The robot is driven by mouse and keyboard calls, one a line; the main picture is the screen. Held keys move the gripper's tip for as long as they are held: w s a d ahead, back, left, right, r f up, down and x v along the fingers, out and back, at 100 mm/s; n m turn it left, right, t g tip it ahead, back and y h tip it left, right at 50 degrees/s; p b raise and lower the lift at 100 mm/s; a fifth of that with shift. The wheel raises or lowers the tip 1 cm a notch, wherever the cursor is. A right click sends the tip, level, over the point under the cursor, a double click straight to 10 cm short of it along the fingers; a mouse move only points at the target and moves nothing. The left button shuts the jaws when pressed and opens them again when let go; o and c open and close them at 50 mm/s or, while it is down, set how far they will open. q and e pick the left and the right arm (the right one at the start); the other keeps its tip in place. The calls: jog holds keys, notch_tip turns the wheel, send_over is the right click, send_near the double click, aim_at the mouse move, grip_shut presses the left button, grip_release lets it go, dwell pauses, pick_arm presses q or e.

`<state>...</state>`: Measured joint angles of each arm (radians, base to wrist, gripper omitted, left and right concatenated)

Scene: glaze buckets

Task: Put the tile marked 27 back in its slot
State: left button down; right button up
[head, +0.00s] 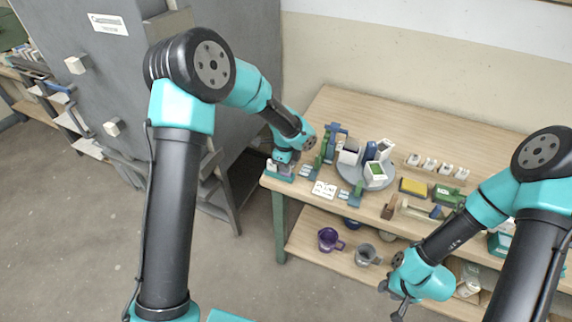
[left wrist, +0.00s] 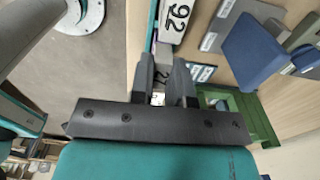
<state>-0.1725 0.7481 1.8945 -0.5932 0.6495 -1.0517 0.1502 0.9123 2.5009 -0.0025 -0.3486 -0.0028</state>
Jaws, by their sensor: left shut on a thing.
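My left gripper (head: 284,158) is low over a small green and white holder (head: 279,172) at the table's left end. In the left wrist view its fingers (left wrist: 163,82) are closed around a narrow tile with dark digits that look like 27 (left wrist: 161,74); the fingers hide most of it. A pale tile (left wrist: 177,22) with large digits that read like 92 lies just beyond the fingertips. I cannot tell whether the held tile touches the holder. My right gripper (head: 398,300) hangs in front of the table's lower shelf, empty, its fingers apart.
A round grey tray (head: 379,180) with small containers stands mid-table. White tiles (head: 325,189), a yellow block (head: 412,187) and several small cups (head: 436,166) are nearby. A purple mug (head: 329,239) and a grey mug (head: 366,255) stand on the lower shelf. A grey cabinet (head: 245,70) rises at the left.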

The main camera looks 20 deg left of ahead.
pick_arm(q)
jog(key=shift+f, duration=0.15)
jog(key=c, duration=1)
grip_release()
jog(key=shift+r, duration=3.5)
